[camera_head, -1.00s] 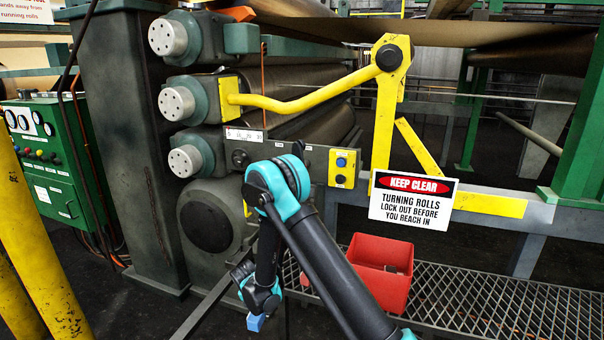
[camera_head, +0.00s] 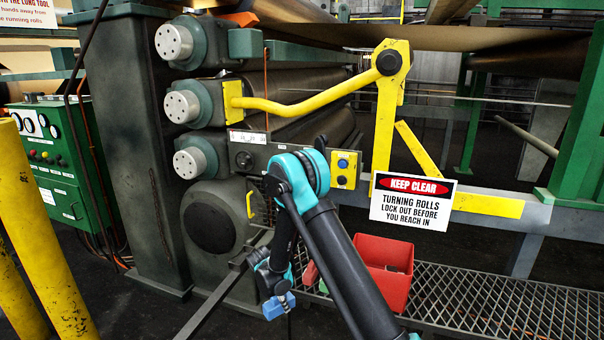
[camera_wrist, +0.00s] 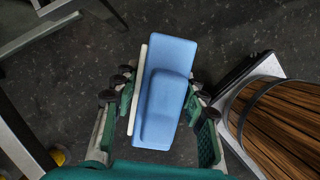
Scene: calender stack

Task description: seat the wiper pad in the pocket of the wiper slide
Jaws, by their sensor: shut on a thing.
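The wiper pad (camera_wrist: 166,95) is a blue block with a raised rounded part and a pale strip along its left side in the wrist view. My gripper (camera_wrist: 163,115) is shut on it, with a green-lined finger on each side. In the head view the blue pad (camera_head: 279,306) hangs below my gripper (camera_head: 272,290), low in front of the machine and left of the red bin. I cannot clearly pick out the wiper slide or its pocket; a grey plate with a scale and knob (camera_head: 249,138) shows on the machine front, partly behind my arm.
The red bin (camera_head: 388,272) stands on the grated walkway (camera_head: 480,305). A dark bar (camera_head: 213,304) slants near my gripper. Yellow posts (camera_head: 38,235) stand at left. A yellow lever (camera_head: 310,102) and a keep-clear sign (camera_head: 412,201) are at the rolls. A slatted wooden barrel shape (camera_wrist: 283,118) is right in the wrist view.

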